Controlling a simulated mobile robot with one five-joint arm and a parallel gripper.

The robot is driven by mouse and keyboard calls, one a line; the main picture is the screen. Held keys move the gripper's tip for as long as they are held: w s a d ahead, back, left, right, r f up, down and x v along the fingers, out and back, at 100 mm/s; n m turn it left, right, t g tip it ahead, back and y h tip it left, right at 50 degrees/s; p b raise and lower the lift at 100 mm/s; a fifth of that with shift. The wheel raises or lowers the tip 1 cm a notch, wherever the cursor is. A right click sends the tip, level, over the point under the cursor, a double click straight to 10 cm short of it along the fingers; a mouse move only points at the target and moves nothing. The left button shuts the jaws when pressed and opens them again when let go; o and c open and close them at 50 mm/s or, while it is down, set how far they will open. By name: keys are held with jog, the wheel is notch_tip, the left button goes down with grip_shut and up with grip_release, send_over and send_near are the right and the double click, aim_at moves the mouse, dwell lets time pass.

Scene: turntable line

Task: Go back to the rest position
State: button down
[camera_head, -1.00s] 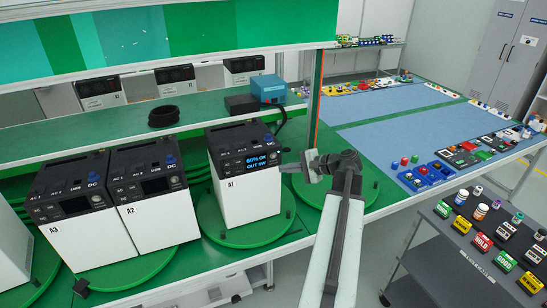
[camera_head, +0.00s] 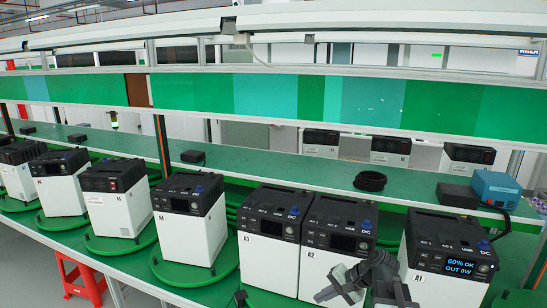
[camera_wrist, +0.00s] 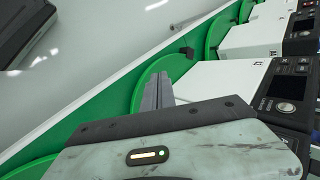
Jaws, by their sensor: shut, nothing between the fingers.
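My gripper (camera_head: 338,287) shows low in the head view, in front of the white lower part of unit A2 (camera_head: 322,268), and its fingers are shut and empty. In the wrist view the grey fingers (camera_wrist: 157,92) lie together over a green turntable beside a white unit. Unit A1 (camera_head: 420,268), a white box with a black top, stands to the right with its screen lit, reading "60% OK OUT 0W". Unit A3 (camera_head: 265,265) stands left of A2. The screens of A2 and A3 look dark. I cannot tell whether the gripper touches anything.
More units stand in a row to the left on green turntables (camera_head: 180,270). A green shelf (camera_head: 250,169) behind holds a black coil (camera_head: 370,181) and a blue box (camera_head: 497,187). A red stool (camera_head: 82,276) stands at the lower left. Open floor shows in the wrist view.

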jog(key=s+a+f+n+g+h, duration=0.25)
jog(key=s+a+f+n, duration=0.2)
jog(key=a, duration=0.25)
jog(key=s+d+f+n+h, duration=0.2)
jog(key=s+d+h, duration=0.1)
jog(key=d+h, duration=0.2)
jog(key=shift+s+d+g+b, duration=0.3)
jog(key=shift+s+d+g, duration=0.05)
jog(key=shift+d, duration=0.7)
jog(key=shift+n, duration=0.25)
